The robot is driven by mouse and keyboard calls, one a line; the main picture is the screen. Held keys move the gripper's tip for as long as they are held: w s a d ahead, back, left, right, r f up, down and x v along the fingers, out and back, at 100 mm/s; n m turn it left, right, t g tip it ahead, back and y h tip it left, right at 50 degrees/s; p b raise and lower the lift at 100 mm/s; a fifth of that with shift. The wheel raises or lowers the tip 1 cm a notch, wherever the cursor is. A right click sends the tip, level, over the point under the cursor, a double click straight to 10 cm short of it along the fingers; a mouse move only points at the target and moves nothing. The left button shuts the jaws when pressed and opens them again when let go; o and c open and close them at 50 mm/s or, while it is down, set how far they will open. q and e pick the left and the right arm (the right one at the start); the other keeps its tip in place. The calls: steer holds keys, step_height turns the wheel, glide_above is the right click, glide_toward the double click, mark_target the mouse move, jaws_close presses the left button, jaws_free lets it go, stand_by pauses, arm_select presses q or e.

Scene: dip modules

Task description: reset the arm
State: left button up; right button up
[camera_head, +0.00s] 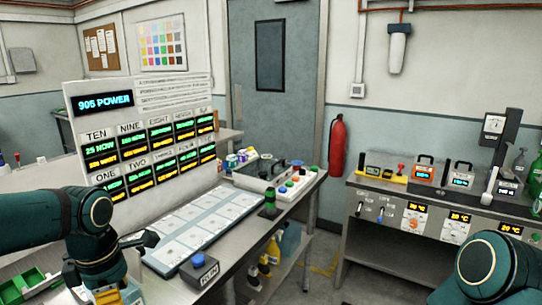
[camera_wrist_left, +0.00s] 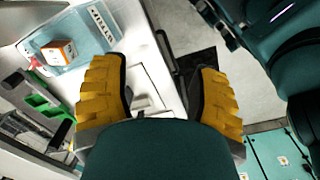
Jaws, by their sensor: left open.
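My left arm comes in from the left in the head view, with its gripper (camera_head: 98,276) low over the near left part of the workbench (camera_head: 215,262). In the left wrist view the two yellow ribbed fingers of my left gripper (camera_wrist_left: 160,88) stand wide apart with nothing between them. My right arm (camera_head: 490,268) shows only as a teal joint at the lower right of the head view. Its gripper is out of frame.
A display panel (camera_head: 145,91) stands behind the bench. A white gridded tray (camera_head: 205,228) and a grey RUN box (camera_head: 200,270) lie right of my left gripper. Green trays (camera_head: 30,284) are at lower left. A second bench (camera_head: 345,225) with instruments is at right.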

arm_select(q)
steer(key=w+d+f+m+h, duration=0.2)
steer(key=d+f+m, duration=0.4)
steer(key=f, duration=0.4)
steer(key=w+d+f+m+h, duration=0.1)
steer(key=w+d+f+m, duration=0.1)
steer(key=d+f+m, duration=0.65)
steer(key=s+d+f+m, duration=0.2)
steer(key=s+f+m, duration=0.2)
steer(key=f, duration=0.4)
steer(key=s+d+f+m+t+h, duration=0.1)
steer(key=s+d+f+m, duration=0.2)
steer(key=f, duration=0.6)
steer(key=shift+s+d+f+m, duration=0.15)
steer(key=shift+s+d+m, duration=0.2)
steer(key=shift+s+m, duration=0.25)
